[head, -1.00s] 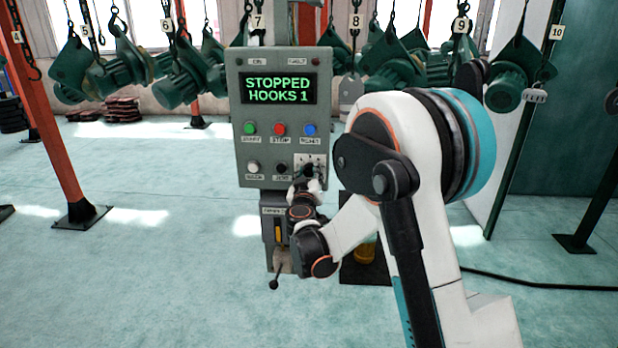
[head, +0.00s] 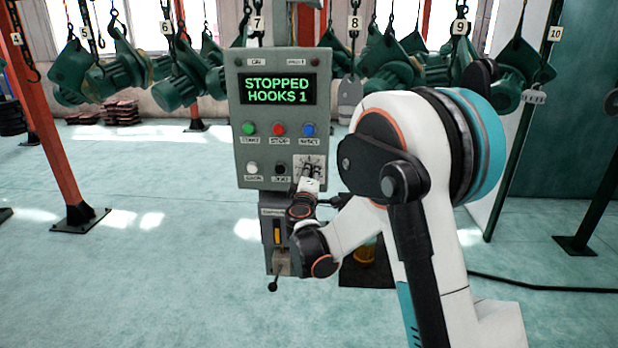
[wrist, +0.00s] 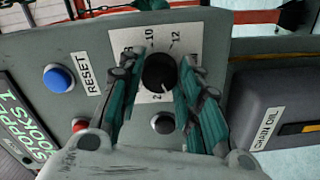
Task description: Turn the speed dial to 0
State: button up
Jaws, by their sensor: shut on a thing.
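The speed dial (wrist: 160,72) is a black round knob on a white number plate (wrist: 126,40). The numbers 10, 12 and 2 are readable; a pale mark shows at the knob's lower edge, but I cannot tell the exact setting. My gripper (wrist: 162,66) has its teal-and-black fingers on either side of the knob, shut on it. In the head view, my gripper (head: 309,178) is at the lower right of the grey control panel (head: 243,140), hiding much of the dial. The display (head: 277,91) reads STOPPED, HOOKS 1.
Green (head: 249,129), red (head: 279,129) and blue (head: 308,129) buttons sit above the dial. White (head: 252,168) and black (head: 280,169) buttons are left of it. A lever (head: 273,285) is below. The wrist view shows a chain oil box (wrist: 275,105).

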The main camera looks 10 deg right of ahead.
jog(key=shift+n, duration=0.8)
jog(key=o, duration=1.1)
jog(key=shift+w, duration=0.1)
jog(key=shift+c, duration=0.2)
jog(key=v, duration=1.2)
jog(key=shift+r, duration=0.1)
